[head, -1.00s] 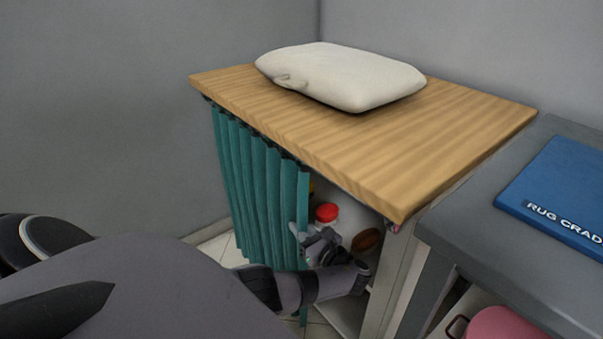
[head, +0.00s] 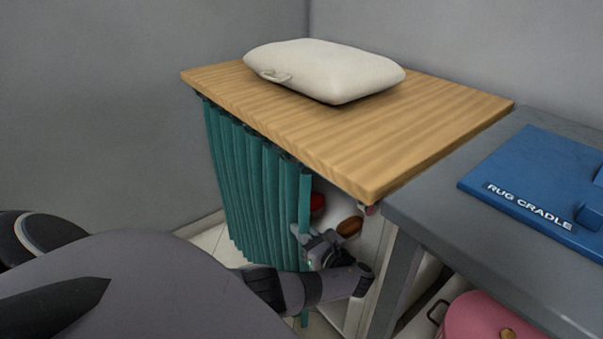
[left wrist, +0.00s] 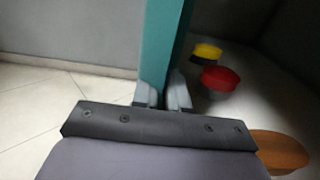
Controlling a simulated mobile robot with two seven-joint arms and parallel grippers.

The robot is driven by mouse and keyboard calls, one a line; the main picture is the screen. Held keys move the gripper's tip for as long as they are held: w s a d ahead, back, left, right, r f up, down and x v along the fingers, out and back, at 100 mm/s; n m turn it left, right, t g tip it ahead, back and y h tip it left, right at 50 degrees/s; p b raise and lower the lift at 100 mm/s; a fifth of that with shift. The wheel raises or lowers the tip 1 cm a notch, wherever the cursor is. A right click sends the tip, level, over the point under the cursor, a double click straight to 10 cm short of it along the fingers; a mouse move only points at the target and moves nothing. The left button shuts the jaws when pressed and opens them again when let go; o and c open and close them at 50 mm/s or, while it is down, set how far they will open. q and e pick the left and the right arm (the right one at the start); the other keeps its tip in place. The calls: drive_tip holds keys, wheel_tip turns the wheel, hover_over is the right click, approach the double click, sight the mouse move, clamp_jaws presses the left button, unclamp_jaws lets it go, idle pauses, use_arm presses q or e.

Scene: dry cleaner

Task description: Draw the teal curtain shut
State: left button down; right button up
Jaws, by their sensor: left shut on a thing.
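The teal curtain (head: 250,190) hangs in folds under the wooden top (head: 330,130) of a cabinet. It covers the left and middle of the front, and the right part stands open. My left gripper (head: 303,240) is shut on the curtain's right edge, low down. In the left wrist view the gripper (left wrist: 163,95) has a finger on each side of the teal strip (left wrist: 163,45). My right gripper is not in view.
Inside the cabinet are a red-topped item (head: 317,203) and a brown one (head: 349,226). A cream cushion (head: 325,70) lies on top.

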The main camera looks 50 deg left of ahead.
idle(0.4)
use_arm(q)
drive_tip(key=c, duration=1.2)
unclamp_jaws()
drive_tip(key=shift+c, duration=0.2)
drive_tip(key=shift+d, duration=0.15)
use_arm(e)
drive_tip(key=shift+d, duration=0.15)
